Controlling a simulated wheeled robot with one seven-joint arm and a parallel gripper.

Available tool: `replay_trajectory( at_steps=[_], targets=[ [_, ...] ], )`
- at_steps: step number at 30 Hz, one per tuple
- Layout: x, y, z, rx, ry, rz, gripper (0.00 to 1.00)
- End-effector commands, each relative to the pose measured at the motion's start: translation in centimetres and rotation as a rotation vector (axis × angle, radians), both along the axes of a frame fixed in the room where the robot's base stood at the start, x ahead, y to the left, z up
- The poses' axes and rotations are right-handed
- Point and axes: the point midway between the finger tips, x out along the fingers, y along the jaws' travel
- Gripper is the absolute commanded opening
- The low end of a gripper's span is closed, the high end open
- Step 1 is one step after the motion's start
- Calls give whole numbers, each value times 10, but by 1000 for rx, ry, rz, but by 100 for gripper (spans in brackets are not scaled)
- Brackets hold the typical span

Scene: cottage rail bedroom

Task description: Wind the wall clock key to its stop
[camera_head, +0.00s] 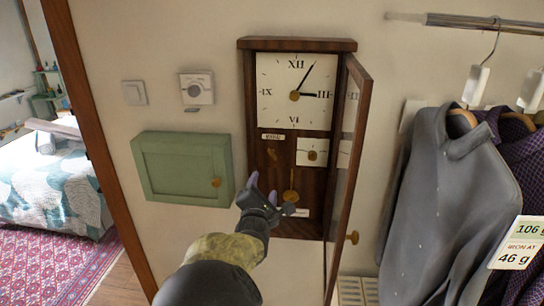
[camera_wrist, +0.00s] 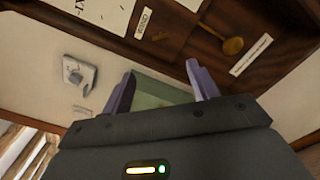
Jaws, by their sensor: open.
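The wall clock (camera_head: 251,100) is a dark wooden case with a square white dial (camera_head: 297,91). Its glass door (camera_head: 347,150) is swung open to the right. Below the dial, a small white plate (camera_head: 312,152) carries a brass piece at its centre; I cannot tell if this is the key. A small brass shape (camera_head: 272,154) shows to its left. A round brass bob (camera_head: 291,196) hangs lower, also in the wrist view (camera_wrist: 232,46). My gripper (camera_head: 263,190) is open and empty, in front of the case's lower left; its fingers show in the wrist view (camera_wrist: 160,75).
A green wall cabinet (camera_head: 180,168) is left of the clock, close to my gripper. A thermostat-like dial (camera_head: 197,89) and a switch (camera_head: 134,92) are above it. Shirts (camera_head: 440,200) hang from a rail (camera_head: 480,22) at right, beyond the open door. A doorway is at left.

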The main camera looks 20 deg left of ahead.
Motion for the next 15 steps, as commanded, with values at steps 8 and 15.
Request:
replay_trajectory(
  at_steps=[8,15],
  targets=[
    [12,2,2,0,0,-1,60],
    [49,10,3,0,2,-3,60]
  ],
)
